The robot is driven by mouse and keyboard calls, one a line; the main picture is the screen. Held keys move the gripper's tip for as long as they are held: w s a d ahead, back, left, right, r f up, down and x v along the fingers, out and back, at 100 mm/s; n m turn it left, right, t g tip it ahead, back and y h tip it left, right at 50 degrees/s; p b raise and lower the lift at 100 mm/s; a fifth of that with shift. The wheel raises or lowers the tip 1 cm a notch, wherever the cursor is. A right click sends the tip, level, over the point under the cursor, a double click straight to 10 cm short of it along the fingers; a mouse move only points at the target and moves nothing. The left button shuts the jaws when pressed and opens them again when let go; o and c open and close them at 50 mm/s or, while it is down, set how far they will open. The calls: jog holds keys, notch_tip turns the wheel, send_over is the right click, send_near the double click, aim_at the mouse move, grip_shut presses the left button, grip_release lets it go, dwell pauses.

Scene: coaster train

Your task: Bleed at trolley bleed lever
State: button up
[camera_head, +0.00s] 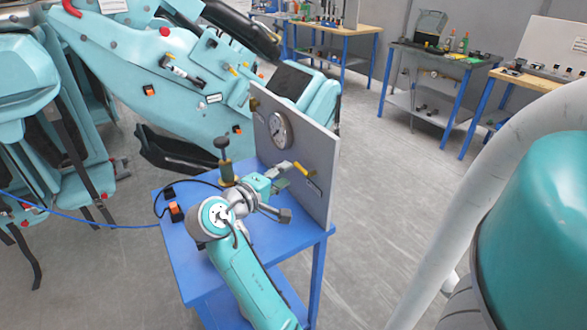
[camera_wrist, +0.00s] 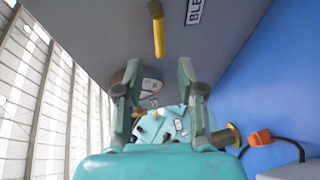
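The yellow bleed lever (camera_head: 304,170) sits on the grey upright panel (camera_head: 318,150) of the blue trolley (camera_head: 200,255). In the wrist view the lever (camera_wrist: 158,30) hangs from the panel next to a partly cut-off label (camera_wrist: 195,10) whose letters begin "BLE". My gripper (camera_head: 283,175) is close in front of the panel, near the lever. In the wrist view my gripper (camera_wrist: 159,80) has its two fingers spread with nothing between the tips. The lever shows above the fingers in that picture, roughly in line with the gap. Its exact distance from the fingertips cannot be told.
A round gauge (camera_head: 280,131) is on the panel. A dark-handled pump (camera_head: 225,160) and an orange connector (camera_head: 177,211) with a cable stand on the trolley. Teal coaster train cars (camera_head: 160,75) are behind left. Workbenches (camera_head: 435,62) stand at the back. Floor right of the trolley is free.

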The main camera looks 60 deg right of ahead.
aim_at(297, 167)
jog(key=shift+x, duration=2.7)
jog(key=shift+c, duration=0.2)
grip_shut()
